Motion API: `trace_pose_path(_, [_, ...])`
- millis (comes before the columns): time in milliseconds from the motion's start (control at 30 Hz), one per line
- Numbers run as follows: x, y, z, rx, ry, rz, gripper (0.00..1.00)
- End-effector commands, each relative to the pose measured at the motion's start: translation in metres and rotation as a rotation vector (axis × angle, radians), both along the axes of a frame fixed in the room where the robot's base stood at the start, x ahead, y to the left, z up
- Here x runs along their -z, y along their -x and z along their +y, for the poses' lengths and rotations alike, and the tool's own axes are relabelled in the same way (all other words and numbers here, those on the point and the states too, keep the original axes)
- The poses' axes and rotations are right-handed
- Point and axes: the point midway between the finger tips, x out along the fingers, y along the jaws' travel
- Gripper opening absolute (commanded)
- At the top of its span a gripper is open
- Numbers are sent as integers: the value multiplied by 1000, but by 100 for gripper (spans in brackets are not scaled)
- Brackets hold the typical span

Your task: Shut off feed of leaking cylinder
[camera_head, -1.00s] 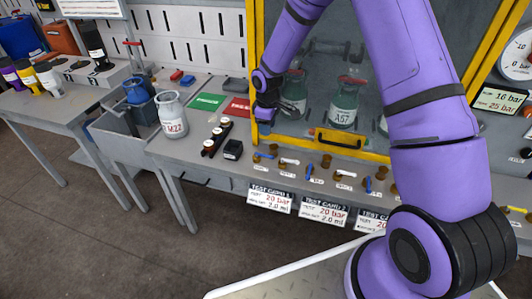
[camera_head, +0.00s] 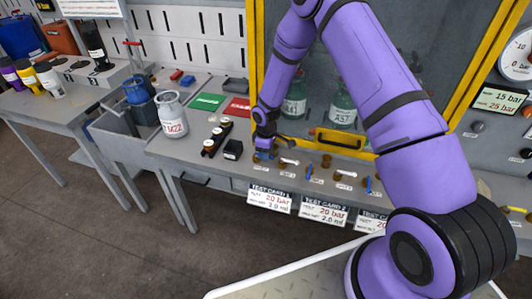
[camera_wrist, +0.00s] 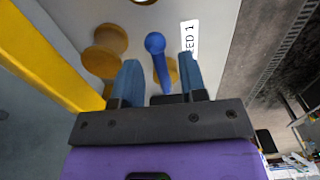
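My gripper (camera_head: 264,155) is at the left end of the valve row, below the yellow-framed cabinet. In the wrist view its two blue fingers (camera_wrist: 158,78) are apart, one on each side of a blue lever (camera_wrist: 156,47). I cannot tell whether they touch it. A label ending "ED 1" (camera_wrist: 190,38) lies beside the lever. Green cylinders stand behind the cabinet glass: one at left (camera_head: 294,104) and one marked with a white label (camera_head: 343,112). No leak can be made out.
The yellow cabinet frame (camera_wrist: 50,55) runs close to my gripper's left in the wrist view. Brass knobs (camera_wrist: 108,42) stand beside the lever. Another blue lever (camera_head: 368,185) is farther right. A grey cylinder (camera_head: 171,114) stands on the bench. The display (camera_head: 500,100) reads 15 bar over 25 bar.

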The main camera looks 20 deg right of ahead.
Motion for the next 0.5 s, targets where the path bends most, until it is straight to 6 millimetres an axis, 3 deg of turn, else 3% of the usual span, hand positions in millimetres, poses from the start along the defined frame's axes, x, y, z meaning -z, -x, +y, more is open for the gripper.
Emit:
trace_pose_path(300, [3, 0, 0, 0, 0, 0, 39])
trace_pose_path(500, [2, 0, 0, 0, 0, 0, 0])
